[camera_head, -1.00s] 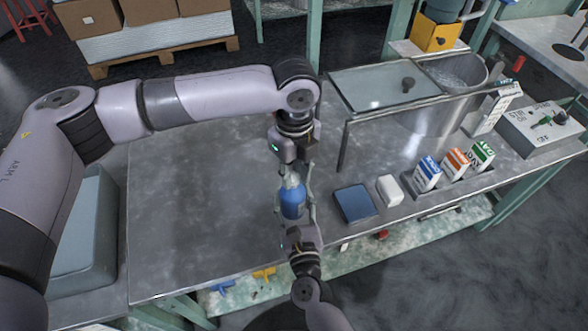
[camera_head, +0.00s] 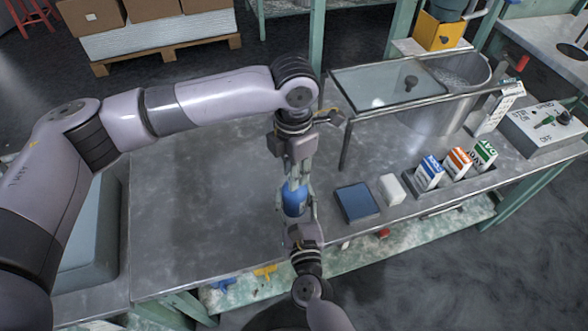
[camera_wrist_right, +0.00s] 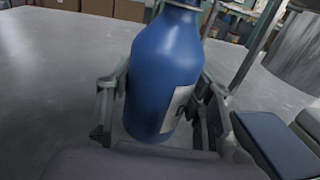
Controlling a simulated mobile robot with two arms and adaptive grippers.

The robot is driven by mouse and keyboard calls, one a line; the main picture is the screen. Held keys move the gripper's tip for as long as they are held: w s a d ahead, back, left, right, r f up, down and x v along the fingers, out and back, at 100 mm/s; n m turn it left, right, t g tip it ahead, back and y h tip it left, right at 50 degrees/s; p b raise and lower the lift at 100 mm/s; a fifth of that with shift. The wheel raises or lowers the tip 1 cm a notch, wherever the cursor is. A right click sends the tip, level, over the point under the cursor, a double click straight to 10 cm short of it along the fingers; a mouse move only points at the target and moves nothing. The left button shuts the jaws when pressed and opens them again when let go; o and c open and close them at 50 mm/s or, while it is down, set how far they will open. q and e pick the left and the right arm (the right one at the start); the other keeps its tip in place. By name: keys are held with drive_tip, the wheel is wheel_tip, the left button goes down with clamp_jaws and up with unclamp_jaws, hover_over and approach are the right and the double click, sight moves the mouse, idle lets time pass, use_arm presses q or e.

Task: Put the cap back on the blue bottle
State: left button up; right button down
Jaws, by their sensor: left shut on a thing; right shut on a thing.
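The blue bottle (camera_head: 295,199) stands upright over the metal table in the head view. It fills the middle of the right wrist view (camera_wrist_right: 166,75), with a pale label on its right side. My right gripper (camera_wrist_right: 158,105) is shut on the bottle's body, one finger on each side. My left gripper (camera_head: 294,176) points down from above, its fingers together at the bottle's top. The cap is hidden by the left fingers in the head view, and the bottle's top is cut off in the right wrist view.
A blue box (camera_head: 356,202) and a white block (camera_head: 392,189) lie right of the bottle. Several small cartons (camera_head: 457,162) stand in a rack farther right. A glass-topped metal basin (camera_head: 420,95) stands behind. The table's left part (camera_head: 190,210) is clear.

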use_arm(q)
drive_tip(key=shift+m, duration=0.6)
drive_tip(key=o, duration=0.7)
drive_tip(key=shift+r, duration=2.3)
drive_tip(key=shift+c, duration=0.4)
